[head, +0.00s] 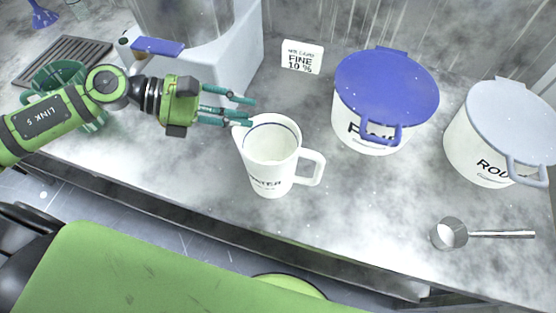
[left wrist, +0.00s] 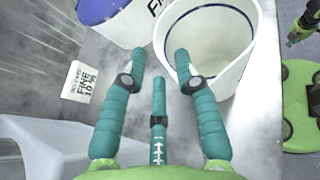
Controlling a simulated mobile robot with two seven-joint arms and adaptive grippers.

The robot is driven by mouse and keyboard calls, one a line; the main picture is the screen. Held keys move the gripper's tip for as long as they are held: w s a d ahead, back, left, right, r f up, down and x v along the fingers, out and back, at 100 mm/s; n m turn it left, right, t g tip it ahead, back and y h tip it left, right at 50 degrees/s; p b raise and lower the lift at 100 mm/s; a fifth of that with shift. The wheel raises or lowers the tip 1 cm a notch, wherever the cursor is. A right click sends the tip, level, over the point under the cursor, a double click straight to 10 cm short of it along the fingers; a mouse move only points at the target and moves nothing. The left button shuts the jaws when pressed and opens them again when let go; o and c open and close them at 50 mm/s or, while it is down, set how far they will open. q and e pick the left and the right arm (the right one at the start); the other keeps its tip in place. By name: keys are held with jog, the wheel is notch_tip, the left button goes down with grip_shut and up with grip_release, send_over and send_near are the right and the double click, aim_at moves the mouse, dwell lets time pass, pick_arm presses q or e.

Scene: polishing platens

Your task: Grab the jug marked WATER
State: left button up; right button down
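The white jug (head: 268,168) marked WATER stands upright on the grey worktop, mid-view in the head view, with its handle to the right. Part of the lettering is hard to read. It looks empty inside, with a blue line below the rim. My left gripper (head: 240,110) is beside the jug's left rim, its fingers spread and holding nothing. In the left wrist view, one finger of my left gripper (left wrist: 160,58) overlaps the opening of the jug (left wrist: 215,38); I cannot tell whether they touch. My right gripper (left wrist: 297,30) seems to show in part at the upper right.
A blue-lidded tub (head: 385,85) stands behind right of the jug, with a grey-lidded tub (head: 510,115) farther right. A metal scoop (head: 455,234) lies at the front right. A small FINE 10 % sign (head: 301,57) and a white machine (head: 235,65) stand behind.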

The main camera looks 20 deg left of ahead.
aim_at(265, 117)
pick_arm(q)
jog(key=p+x, duration=0.2)
jog(key=x, duration=0.2)
jog(key=shift+w+d+p, duration=0.2)
jog(key=shift+d+p, duration=0.1)
jog(key=shift+d+f, duration=0.2)
jog(key=shift+d, duration=0.05)
grip_shut()
